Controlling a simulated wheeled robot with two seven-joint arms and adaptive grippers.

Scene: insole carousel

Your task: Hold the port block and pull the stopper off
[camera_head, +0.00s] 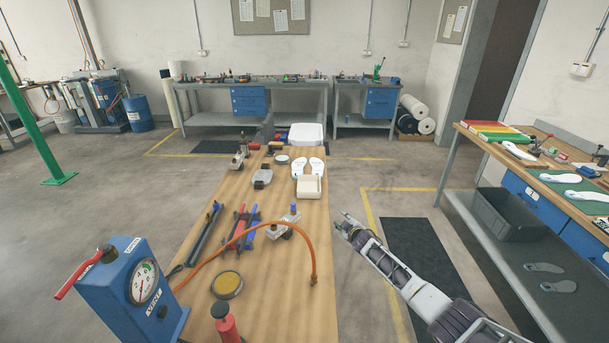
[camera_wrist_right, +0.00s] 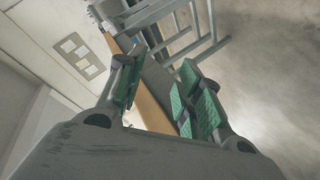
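A grey metal block (camera_head: 281,229), which looks like the port block, sits on the wooden bench top right of the middle. A small blue piece (camera_head: 294,208), apparently the stopper, stands upright at its far right end. My right gripper (camera_head: 342,220) is beyond the bench's right edge, to the right of the block and apart from it. In the right wrist view its green-padded fingers (camera_wrist_right: 158,95) are spread with nothing between them. The block and stopper cannot be made out in the wrist view. My left gripper is not in view.
An orange hose (camera_head: 309,240) arches past the block from the blue gauge box (camera_head: 134,288) to the bench's right side. Red and blue tools (camera_head: 245,228) lie left of the block.

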